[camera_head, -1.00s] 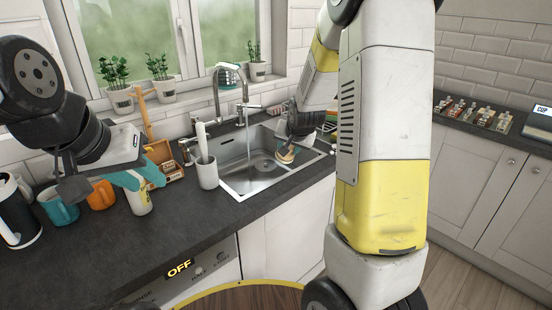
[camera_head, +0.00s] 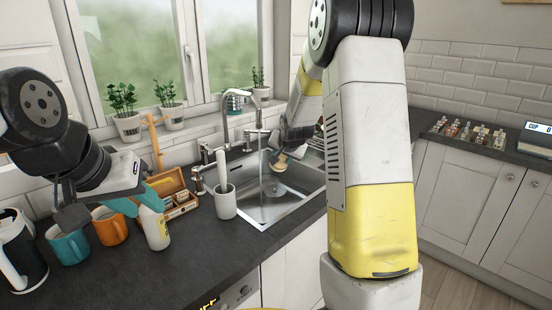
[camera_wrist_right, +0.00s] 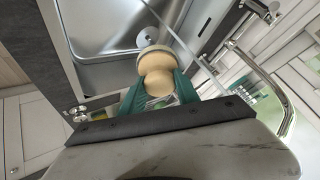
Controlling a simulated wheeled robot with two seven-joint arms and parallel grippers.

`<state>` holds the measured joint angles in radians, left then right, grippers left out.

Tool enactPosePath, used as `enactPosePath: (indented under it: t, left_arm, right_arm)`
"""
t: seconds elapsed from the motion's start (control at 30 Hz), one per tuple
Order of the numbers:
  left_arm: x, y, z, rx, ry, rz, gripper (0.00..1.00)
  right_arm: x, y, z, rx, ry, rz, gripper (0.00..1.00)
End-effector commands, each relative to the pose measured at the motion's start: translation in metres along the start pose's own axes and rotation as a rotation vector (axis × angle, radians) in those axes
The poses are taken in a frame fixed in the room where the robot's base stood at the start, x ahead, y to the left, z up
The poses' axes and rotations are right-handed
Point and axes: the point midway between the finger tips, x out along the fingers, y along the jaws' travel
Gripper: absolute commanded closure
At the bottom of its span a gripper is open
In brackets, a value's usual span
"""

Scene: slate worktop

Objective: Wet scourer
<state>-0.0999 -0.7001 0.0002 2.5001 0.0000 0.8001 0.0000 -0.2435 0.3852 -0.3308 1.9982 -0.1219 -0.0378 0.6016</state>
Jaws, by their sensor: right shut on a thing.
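The scourer, with a pale wooden knob (camera_head: 280,166), is held over the sink basin (camera_head: 292,208). In the right wrist view its rounded wooden body (camera_wrist_right: 155,64) sits between the teal fingers of my right gripper (camera_wrist_right: 160,88), shut on it. In the head view my right gripper (camera_head: 291,150) is just right of the running water (camera_head: 261,185), which falls from the chrome tap (camera_head: 240,98). The scourer looks apart from the stream; its underside is hidden. My left gripper (camera_head: 140,203) is above the counter, fingers apart, in front of a white bottle (camera_head: 155,231).
Orange (camera_head: 110,229) and teal (camera_head: 68,246) mugs, a kettle (camera_head: 20,258) and a wooden box (camera_head: 178,190) stand left. Potted plants (camera_head: 127,125) line the windowsill. The front worktop is clear.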

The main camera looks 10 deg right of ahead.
Motion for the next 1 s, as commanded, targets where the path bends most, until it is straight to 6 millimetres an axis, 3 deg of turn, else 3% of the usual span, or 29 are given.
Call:
enactPosePath:
  t: [0.7, 1.0]
  left_arm:
    - [0.0, 0.0, 0.0, 0.0, 0.0, 0.0, 0.65]
    - [0.0, 0.0, 0.0, 0.0, 0.0, 0.0, 0.65]
  right_arm:
    - [0.057, -0.043, -0.015, -0.001, 0.0, -0.001, 1.0]
    - [0.072, -0.054, -0.019, -0.002, -0.001, 0.0, 1.0]
